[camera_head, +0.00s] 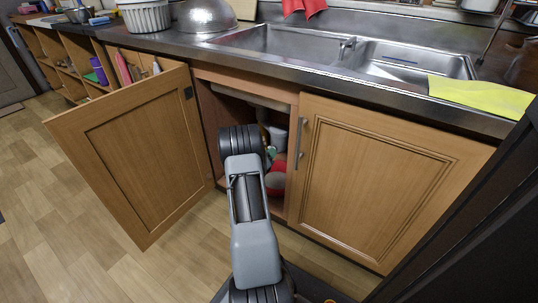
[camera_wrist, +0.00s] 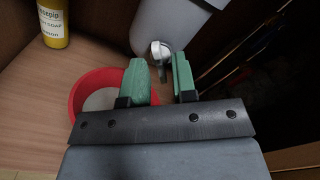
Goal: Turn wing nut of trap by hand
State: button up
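In the wrist view the trap (camera_wrist: 168,20) is a pale grey rounded body at the top. A silver wing nut (camera_wrist: 160,49) sits at its lower end, with a flat tab pointing toward me. My gripper (camera_wrist: 161,68) has green finger pads and is open.
A red bowl (camera_wrist: 75,104) stands below left of my gripper, partly behind the left finger. A yellow bottle (camera_wrist: 53,25) stands at the upper left. The left cabinet door (camera_head: 135,150) is swung open; the right door (camera_head: 380,180) is shut, close beside my arm.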

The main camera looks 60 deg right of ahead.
jog(key=shift+o, duration=0.3)
jog(key=shift+a, duration=0.15)
jog(key=shift+a, duration=0.85)
jog(key=m+p, duration=0.5)
jog(key=m, duration=3.1)
jog(key=shift+p, duration=0.4)
